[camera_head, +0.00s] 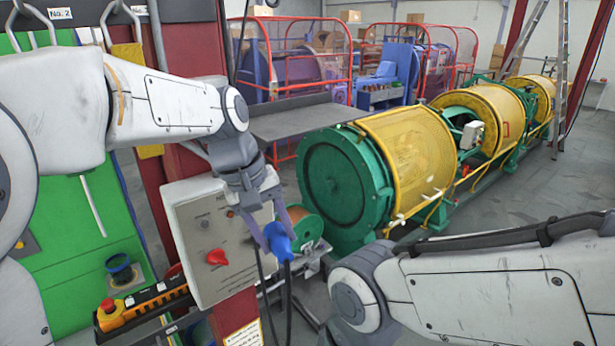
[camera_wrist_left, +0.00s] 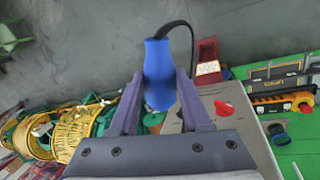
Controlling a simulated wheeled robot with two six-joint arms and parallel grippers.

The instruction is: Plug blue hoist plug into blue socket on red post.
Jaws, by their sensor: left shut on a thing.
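The blue hoist plug (camera_head: 279,243) is held between the fingers of my left gripper (camera_head: 272,226), in front of the grey control box's right edge. A black cable hangs down from it. In the left wrist view, the blue plug (camera_wrist_left: 158,75) lies between the two purple fingers of the left gripper (camera_wrist_left: 158,90), its cable curving off to the right. The red post (camera_head: 157,165) stands left of the plug, behind the grey control box. I cannot make out a blue socket on the post. My right arm shows at lower right, but its gripper is outside the view.
The grey control box (camera_head: 212,258) with a red knob is close left of the plug. A yellow-and-black pendant (camera_head: 143,304) sits lower left. A spool (camera_head: 306,228) and the green and yellow strander (camera_head: 345,178) are to the right. A grey table (camera_head: 302,121) stands behind.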

